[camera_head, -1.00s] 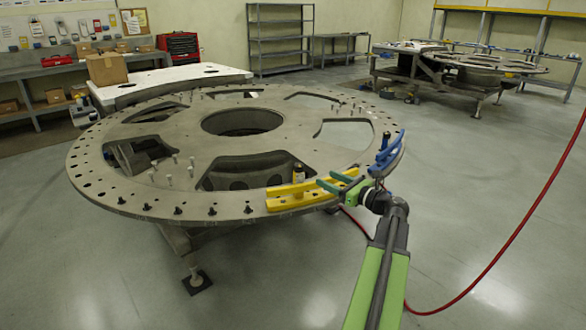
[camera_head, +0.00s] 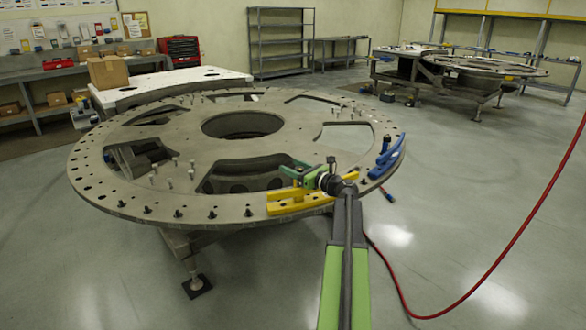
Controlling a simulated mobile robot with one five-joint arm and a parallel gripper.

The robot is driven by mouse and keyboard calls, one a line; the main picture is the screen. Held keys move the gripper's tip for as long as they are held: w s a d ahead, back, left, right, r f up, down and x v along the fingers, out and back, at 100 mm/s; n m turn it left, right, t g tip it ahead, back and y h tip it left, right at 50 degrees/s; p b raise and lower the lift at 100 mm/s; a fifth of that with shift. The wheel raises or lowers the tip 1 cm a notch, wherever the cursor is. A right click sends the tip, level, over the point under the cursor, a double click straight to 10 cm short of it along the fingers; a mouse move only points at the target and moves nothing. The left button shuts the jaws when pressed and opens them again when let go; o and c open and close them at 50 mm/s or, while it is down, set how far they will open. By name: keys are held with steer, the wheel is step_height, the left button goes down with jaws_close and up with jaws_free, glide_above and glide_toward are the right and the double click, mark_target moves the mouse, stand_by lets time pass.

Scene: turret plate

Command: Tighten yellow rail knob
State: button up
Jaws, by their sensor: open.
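The yellow rail (camera_head: 289,207) lies on the near right edge of the round metal turret plate (camera_head: 215,180). My gripper (camera_head: 290,172) has green jaws and is over the back of the rail. Its jaws are open. The rail's knob is mostly hidden behind the jaws, so I cannot tell whether it lies between them or touches them.
A blue rail (camera_head: 387,163) sits on the plate's right edge. Several upright pins and dark bolts stand on the plate, which has large cut-outs. A red hose (camera_head: 520,225) runs across the right side. The floor at right is mostly clear.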

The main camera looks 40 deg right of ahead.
steer(key=shift+c, duration=0.5)
jaws_close()
